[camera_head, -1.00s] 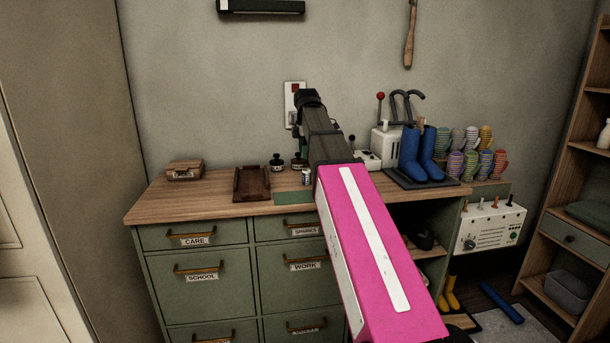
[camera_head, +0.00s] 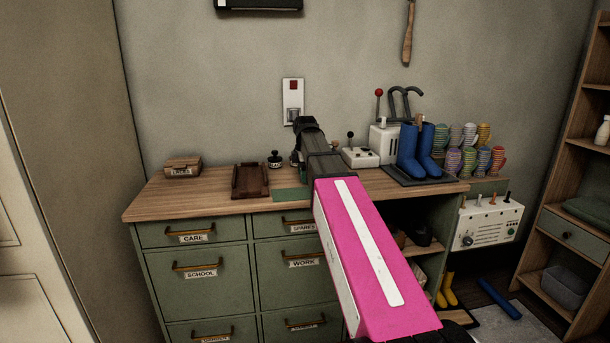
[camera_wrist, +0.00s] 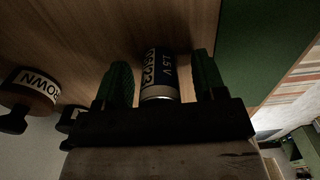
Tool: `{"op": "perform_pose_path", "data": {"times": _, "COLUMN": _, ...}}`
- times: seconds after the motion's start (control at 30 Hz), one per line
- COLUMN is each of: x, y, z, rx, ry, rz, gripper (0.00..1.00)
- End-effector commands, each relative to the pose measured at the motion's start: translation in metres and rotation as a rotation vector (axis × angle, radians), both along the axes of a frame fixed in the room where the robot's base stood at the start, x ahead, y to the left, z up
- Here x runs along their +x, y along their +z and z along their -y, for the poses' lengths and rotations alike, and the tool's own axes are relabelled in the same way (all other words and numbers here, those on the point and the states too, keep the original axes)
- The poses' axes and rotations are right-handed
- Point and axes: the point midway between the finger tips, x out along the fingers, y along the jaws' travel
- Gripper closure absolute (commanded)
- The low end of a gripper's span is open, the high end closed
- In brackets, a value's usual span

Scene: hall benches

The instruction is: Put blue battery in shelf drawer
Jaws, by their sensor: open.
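The battery (camera_wrist: 160,85), with a dark blue and pale label reading 1.5 V, is on the wooden worktop in the wrist view. My gripper (camera_wrist: 163,72) is open, with one green finger on each side of the battery; a narrow gap shows on both sides. In the head view the battery is hidden behind my arm and gripper. A green drawer (camera_head: 568,243) with a small round knob sits shut in the wooden shelf unit (camera_head: 545,285) at the far right.
On the worktop (camera_head: 200,198) are a brown tray (camera_head: 250,181), a small wooden box (camera_head: 183,167), a dark stamp (camera_head: 275,160), a joystick box (camera_head: 360,156) and blue boots (camera_head: 425,145). Labelled drawers (camera_head: 201,275) are below. A blue object (camera_head: 500,298) lies near the shelf.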

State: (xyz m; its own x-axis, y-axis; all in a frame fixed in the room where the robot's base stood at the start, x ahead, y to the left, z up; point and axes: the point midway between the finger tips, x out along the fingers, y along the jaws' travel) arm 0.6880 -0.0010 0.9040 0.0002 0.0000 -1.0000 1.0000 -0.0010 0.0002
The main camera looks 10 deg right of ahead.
Motion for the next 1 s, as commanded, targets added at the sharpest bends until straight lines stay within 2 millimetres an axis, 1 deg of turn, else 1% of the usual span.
{"op": "perform_pose_path", "data": {"times": 0.03, "x": 0.0, "y": -0.002, "z": 0.0, "rx": 0.0, "ry": 0.0, "rz": 0.0, "gripper": 0.36}}
{"op": "perform_pose_path", "data": {"times": 0.23, "x": 0.0, "y": -0.002, "z": 0.0, "rx": 0.0, "ry": 0.0, "rz": 0.0, "gripper": 0.36}}
{"op": "perform_pose_path", "data": {"times": 0.27, "x": 0.0, "y": -0.002, "z": 0.0, "rx": 0.0, "ry": 0.0, "rz": 0.0, "gripper": 0.46}}
{"op": "perform_pose_path", "data": {"times": 0.3, "x": 0.0, "y": -0.002, "z": 0.0, "rx": 0.0, "ry": 0.0, "rz": 0.0, "gripper": 0.59}}
{"op": "perform_pose_path", "data": {"times": 0.37, "x": 0.0, "y": -0.002, "z": 0.0, "rx": 0.0, "ry": 0.0, "rz": 0.0, "gripper": 0.78}}
{"op": "perform_pose_path", "data": {"times": 0.4, "x": 0.0, "y": -0.002, "z": 0.0, "rx": 0.0, "ry": 0.0, "rz": 0.0, "gripper": 0.91}}
{"op": "perform_pose_path", "data": {"times": 0.47, "x": 0.0, "y": -0.002, "z": 0.0, "rx": 0.0, "ry": 0.0, "rz": 0.0, "gripper": 0.93}}
{"op": "perform_pose_path", "data": {"times": 0.5, "x": 0.0, "y": -0.002, "z": 0.0, "rx": 0.0, "ry": 0.0, "rz": 0.0, "gripper": 0.97}}
{"op": "perform_pose_path", "data": {"times": 0.77, "x": 0.0, "y": 0.0, "z": 0.0, "rx": 0.0, "ry": 0.0, "rz": 0.0, "gripper": 0.97}}
{"op": "perform_pose_path", "data": {"times": 0.87, "x": 0.0, "y": 0.004, "z": 0.0, "rx": 0.0, "ry": 0.0, "rz": 0.001, "gripper": 0.97}}
{"op": "perform_pose_path", "data": {"times": 1.0, "x": 0.001, "y": 0.017, "z": 0.0, "rx": 0.0, "ry": 0.0, "rz": 0.001, "gripper": 0.97}}
